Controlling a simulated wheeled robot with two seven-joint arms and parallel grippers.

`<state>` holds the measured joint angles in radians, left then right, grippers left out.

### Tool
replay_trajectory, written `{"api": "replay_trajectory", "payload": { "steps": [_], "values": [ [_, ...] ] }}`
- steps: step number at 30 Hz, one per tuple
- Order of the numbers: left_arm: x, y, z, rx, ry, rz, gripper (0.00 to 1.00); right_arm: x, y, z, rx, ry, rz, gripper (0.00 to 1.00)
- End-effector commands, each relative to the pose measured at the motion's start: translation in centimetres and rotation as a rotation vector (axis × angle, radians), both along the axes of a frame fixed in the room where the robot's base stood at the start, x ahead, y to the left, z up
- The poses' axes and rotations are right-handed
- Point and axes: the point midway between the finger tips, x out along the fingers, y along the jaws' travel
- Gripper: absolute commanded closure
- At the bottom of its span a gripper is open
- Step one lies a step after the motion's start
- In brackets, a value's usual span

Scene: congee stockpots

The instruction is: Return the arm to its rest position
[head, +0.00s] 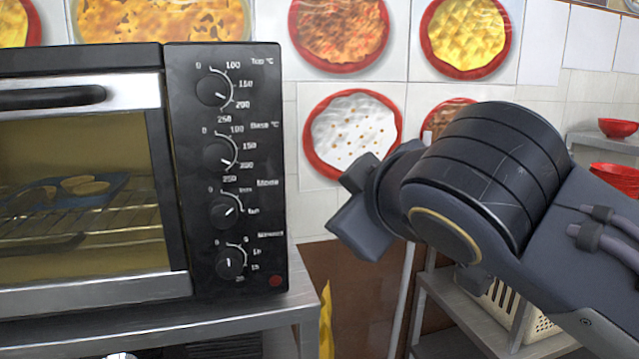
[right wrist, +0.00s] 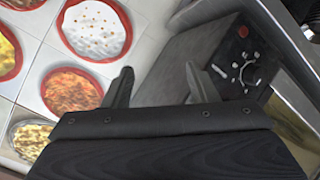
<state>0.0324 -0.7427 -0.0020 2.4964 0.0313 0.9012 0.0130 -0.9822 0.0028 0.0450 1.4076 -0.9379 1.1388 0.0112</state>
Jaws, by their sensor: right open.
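My right arm comes in from the right in the head view, bent in front of the tiled wall. My right gripper (head: 358,205) is at the left end of that arm, to the right of the toaster oven (head: 272,190) and apart from it in the picture. In the right wrist view the two fingers of the right gripper (right wrist: 158,78) stand apart with nothing between them. The oven's black control panel (right wrist: 252,75) shows beyond the right finger, seen at a tilt. My left gripper is in neither view.
The oven stands on a metal table (head: 215,318), its door closed and food on a tray (head: 65,195) inside. Food pictures (head: 350,130) cover the wall behind. Red bowls (head: 617,128) stand on shelves at the right. A cream basket (head: 510,305) sits below my right arm.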

Motion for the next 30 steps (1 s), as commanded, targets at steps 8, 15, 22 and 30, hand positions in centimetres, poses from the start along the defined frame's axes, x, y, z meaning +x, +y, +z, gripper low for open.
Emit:
{"api": "replay_trajectory", "payload": {
  "steps": [8, 15, 22, 30],
  "values": [
    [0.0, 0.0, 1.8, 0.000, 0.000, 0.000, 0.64, -3.6, -13.7, -16.3, 0.246, 0.448, -0.236, 0.48],
    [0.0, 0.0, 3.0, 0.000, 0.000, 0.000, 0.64, -12.9, -17.2, -28.2, 0.625, 0.740, -0.504, 0.48],
    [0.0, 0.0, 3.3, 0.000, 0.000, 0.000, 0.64, -16.6, -16.3, -32.4, 0.827, 0.823, -0.630, 0.48],
    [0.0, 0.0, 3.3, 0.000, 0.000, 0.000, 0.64, -16.8, -16.2, -32.7, 0.836, 0.829, -0.634, 0.48]
  ]
}}
